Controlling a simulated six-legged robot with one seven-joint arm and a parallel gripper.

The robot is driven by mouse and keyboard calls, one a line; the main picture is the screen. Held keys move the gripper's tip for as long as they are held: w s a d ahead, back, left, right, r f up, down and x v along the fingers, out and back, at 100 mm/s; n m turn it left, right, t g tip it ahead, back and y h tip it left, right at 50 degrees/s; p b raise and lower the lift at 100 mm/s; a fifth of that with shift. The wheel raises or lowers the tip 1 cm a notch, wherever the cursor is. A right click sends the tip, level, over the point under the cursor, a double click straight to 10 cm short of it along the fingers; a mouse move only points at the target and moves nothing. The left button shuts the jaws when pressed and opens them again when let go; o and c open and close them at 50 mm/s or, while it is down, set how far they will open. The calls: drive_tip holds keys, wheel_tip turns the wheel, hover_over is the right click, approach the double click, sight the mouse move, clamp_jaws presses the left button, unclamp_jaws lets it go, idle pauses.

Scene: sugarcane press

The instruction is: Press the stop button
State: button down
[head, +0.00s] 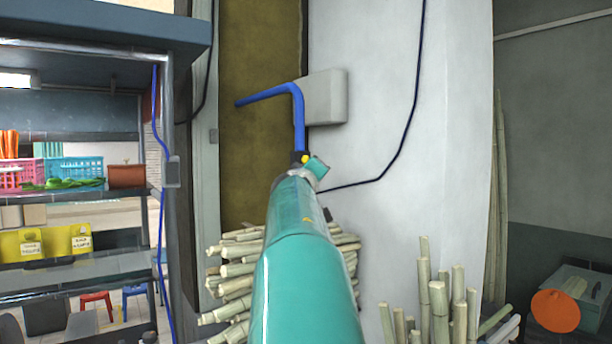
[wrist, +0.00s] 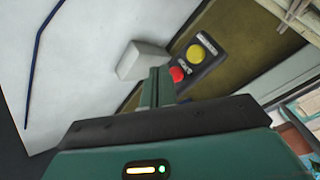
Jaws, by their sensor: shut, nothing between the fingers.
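A dark control box with a red button (wrist: 177,74) and a yellow button (wrist: 197,52) is on the brown panel in the wrist view. Its pale labels are too small to read. My gripper (wrist: 160,74) is shut and empty, with its fingertips just left of the red button in the picture. I cannot tell whether they touch it. In the head view my teal arm reaches up the middle and hides most of the box. A small yellow spot on something dark shows by the arm's end there.
A white box (head: 329,97) sticks out from the wall by a bent blue bar (head: 299,115). A shelf with baskets (head: 75,170) is at left. An orange disc (head: 555,311) is at lower right.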

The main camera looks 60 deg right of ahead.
drive_tip(key=shift+w, duration=0.15)
drive_tip(key=shift+w+d, duration=0.2)
drive_tip(key=shift+w, duration=0.05)
idle(0.4)
drive_tip(key=shift+w+d, duration=0.15)
drive_tip(key=shift+w, duration=0.25)
idle(0.6)
drive_tip(key=shift+s, duration=0.1)
drive_tip(key=shift+s+a, duration=0.35)
drive_tip(key=shift+s, duration=0.3)
drive_tip(key=shift+s, duration=0.15)
drive_tip(key=shift+s+a, duration=0.4)
drive_tip(key=shift+s, duration=0.3)
drive_tip(key=shift+s+a, duration=0.35)
drive_tip(key=shift+s, duration=0.35)
drive_tip(key=shift+s+a, duration=0.4)
drive_tip(key=shift+s, duration=0.3)
